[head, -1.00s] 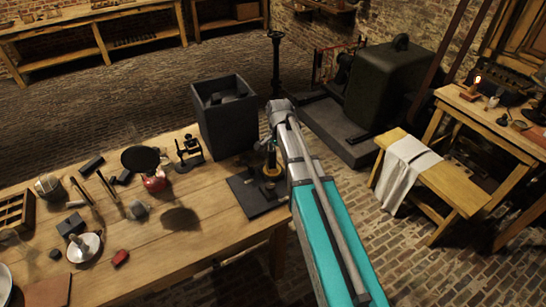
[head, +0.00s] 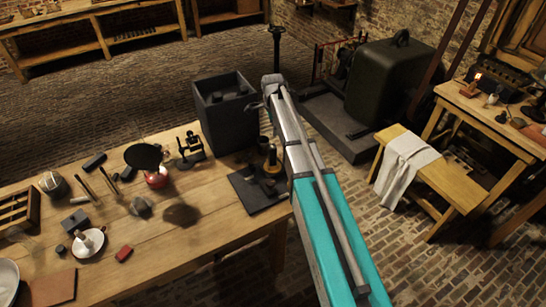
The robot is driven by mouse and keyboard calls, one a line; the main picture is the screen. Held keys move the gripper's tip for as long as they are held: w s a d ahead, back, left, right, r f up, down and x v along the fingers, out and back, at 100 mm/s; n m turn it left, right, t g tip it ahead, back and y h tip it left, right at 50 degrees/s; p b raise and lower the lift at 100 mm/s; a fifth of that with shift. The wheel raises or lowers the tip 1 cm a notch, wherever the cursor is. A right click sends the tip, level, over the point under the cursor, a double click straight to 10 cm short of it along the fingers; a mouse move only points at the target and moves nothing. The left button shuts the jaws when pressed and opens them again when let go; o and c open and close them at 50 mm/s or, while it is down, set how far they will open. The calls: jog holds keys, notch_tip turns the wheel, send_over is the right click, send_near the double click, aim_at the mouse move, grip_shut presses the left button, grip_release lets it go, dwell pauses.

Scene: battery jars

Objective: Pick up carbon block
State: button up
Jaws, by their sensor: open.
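Several dark blocks could be the carbon block; I cannot tell which one is meant. One black block (head: 94,162) lies on the table near its back edge, and another small dark block (head: 127,173) lies just right of it. A dark grey block (head: 75,221) lies further forward on the left. Small dark pieces also show inside the square grey bin (head: 228,122). My gripper (head: 258,105) is at the far end of my arm, by the bin's right side. It is open, and its fingers are small and mostly hidden behind my wrist.
The wooden table (head: 205,230) also bears a red-based stand with a black disc (head: 144,157), a white dish (head: 88,243) and a small red block (head: 124,253). A dark board with a brass-topped piece (head: 272,162) lies under my arm. A bench (head: 440,176) stands at right.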

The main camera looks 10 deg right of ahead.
aim_at(272, 152)
jog(key=shift+f, duration=0.15)
notch_tip(272, 152, down, 8)
jog(key=b, duration=0.8)
jog(key=shift+f, duration=0.2)
jog(key=shift+f+b, duration=0.1)
jog(key=shift+b, duration=0.25)
jog(key=shift+w+a+f+b, duration=0.15)
jog(key=shift+f+b, duration=2.35)
jog(key=shift+b, duration=0.05)
jog(key=shift+c, duration=0.3)
grip_shut()
